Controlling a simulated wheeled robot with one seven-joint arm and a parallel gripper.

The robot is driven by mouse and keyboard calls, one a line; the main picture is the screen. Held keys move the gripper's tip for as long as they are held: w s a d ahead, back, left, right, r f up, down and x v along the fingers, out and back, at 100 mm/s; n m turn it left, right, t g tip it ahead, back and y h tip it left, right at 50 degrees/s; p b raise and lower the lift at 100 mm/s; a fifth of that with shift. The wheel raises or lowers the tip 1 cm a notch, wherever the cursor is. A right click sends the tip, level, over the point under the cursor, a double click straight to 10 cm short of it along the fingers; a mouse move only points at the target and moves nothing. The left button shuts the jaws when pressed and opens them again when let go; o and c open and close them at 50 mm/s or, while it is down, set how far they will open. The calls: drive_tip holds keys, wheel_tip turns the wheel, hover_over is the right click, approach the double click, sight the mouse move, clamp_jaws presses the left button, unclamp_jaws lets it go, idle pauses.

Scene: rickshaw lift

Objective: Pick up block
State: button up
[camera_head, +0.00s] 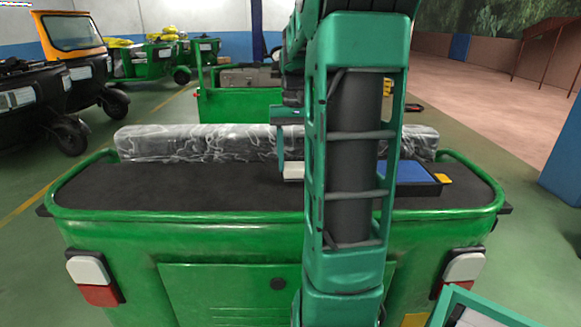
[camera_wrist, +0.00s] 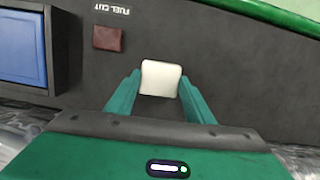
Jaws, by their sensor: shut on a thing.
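A white block (camera_wrist: 161,77) with rounded corners sits between the two teal fingers of my gripper (camera_wrist: 159,84) in the wrist view. The fingers are shut on its sides. In the head view the white block (camera_head: 293,171) shows just left of my arm, low over the dark top of the green vehicle (camera_head: 180,188). My arm hides most of the gripper there. I cannot tell whether the block touches the dark surface.
A blue tray (camera_head: 412,173) with a dark rim lies right of my arm and also shows at the wrist view's left (camera_wrist: 22,48). A red-brown square (camera_wrist: 108,38) is beside the "FUEL CUT" lettering. A plastic-wrapped seat back (camera_head: 200,143) and green rail (camera_head: 180,217) bound the top.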

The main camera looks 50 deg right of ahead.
sight(298, 167)
drive_tip(key=r, duration=0.1)
drive_tip(key=s+r, duration=0.1)
drive_tip(key=r, duration=0.1)
drive_tip(key=shift+d+r, duration=0.1)
drive_tip(key=s+d+r, duration=0.2)
drive_tip(key=s+r, duration=0.4)
drive_tip(key=s, duration=0.4)
drive_tip(key=shift+s, duration=0.25)
drive_tip(key=shift+r, duration=0.1)
drive_tip(key=shift+o, duration=0.6)
